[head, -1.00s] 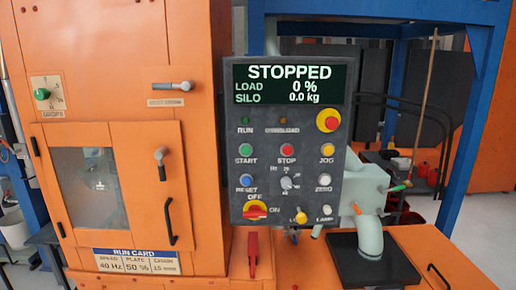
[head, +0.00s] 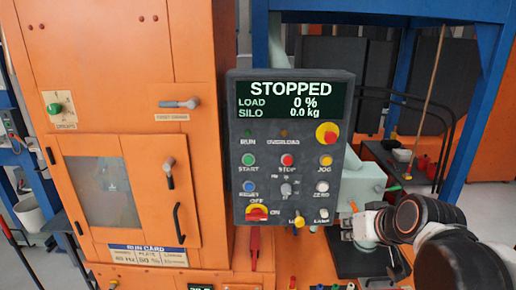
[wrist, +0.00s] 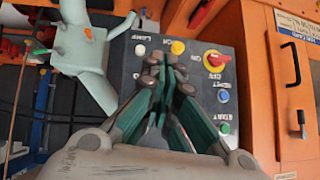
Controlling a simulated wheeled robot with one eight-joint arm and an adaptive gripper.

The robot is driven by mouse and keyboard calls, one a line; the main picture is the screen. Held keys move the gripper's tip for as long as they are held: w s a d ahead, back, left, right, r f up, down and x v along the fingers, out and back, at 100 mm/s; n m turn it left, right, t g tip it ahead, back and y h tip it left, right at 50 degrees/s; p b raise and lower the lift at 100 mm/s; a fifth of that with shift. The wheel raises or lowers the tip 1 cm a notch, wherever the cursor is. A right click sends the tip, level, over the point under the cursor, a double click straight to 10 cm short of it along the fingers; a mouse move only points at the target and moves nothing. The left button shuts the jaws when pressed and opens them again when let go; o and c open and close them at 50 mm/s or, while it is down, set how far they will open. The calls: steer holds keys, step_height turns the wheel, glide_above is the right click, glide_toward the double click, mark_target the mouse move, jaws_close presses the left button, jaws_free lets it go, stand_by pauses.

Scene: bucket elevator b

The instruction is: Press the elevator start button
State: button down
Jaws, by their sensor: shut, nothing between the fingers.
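The dark control panel (head: 340,110) shows STOPPED, load 0 % and silo 0.0 kg on its screen (head: 290,102). The green START button (head: 248,159) sits at the left of the button field, left of the red STOP button (head: 287,160). My gripper (head: 340,226) is at the panel's lower right, apart from START. In the wrist view my gripper (wrist: 166,62) is shut and empty, in front of the panel, and covers its middle. The wrist view also shows the START button (wrist: 224,128) to the right of the fingers.
A blue RESET button (head: 249,187) and a red-yellow rotary switch (head: 257,212) lie below START. A red-yellow emergency stop (head: 327,134) is at upper right. The orange cabinet (head: 125,80) stands left of the panel. A pale pipe (wrist: 85,50) shows left of the panel in the wrist view.

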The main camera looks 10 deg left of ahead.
steer(key=w+a+r+n+y+p, duration=0.25)
steer(key=w+a+r+p, duration=0.35)
steer(key=w+a+p, duration=0.5)
steer(key=s+a+n+y+b, duration=0.1)
steer(key=s+a, duration=0.2)
steer(key=a, duration=0.4)
steer(key=s+a+n+y+b, duration=0.1)
steer(key=s+a+y, duration=0.1)
steer(key=a, duration=0.5)
steer(key=shift+s+a+f, duration=0.3)
steer(key=shift+s+f, duration=0.1)
steer(key=shift+s, duration=0.5)
